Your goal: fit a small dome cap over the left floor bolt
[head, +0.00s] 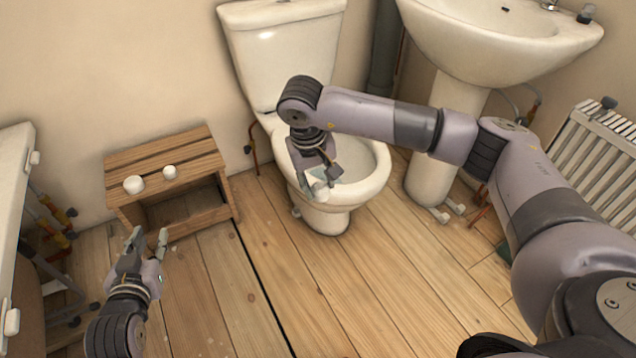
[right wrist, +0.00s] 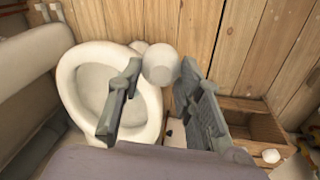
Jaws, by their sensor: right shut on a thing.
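My right gripper (head: 322,178) is shut on a small white dome cap (head: 320,189). It holds the cap in front of the toilet bowl (head: 368,185) in the head view, apparently above the floor. In the right wrist view the cap (right wrist: 160,66) sits between the fingertips of the right gripper (right wrist: 161,72), beside the bowl rim (right wrist: 70,75). A small pale fitting (head: 296,212) shows at the left of the toilet foot; I cannot tell whether it is the bare left floor bolt. My left gripper (head: 147,243) is open and empty, in front of the wooden crate.
A washbasin pedestal (head: 435,150) and radiator (head: 590,150) are to the right. The plank floor (head: 330,290) in front is clear.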

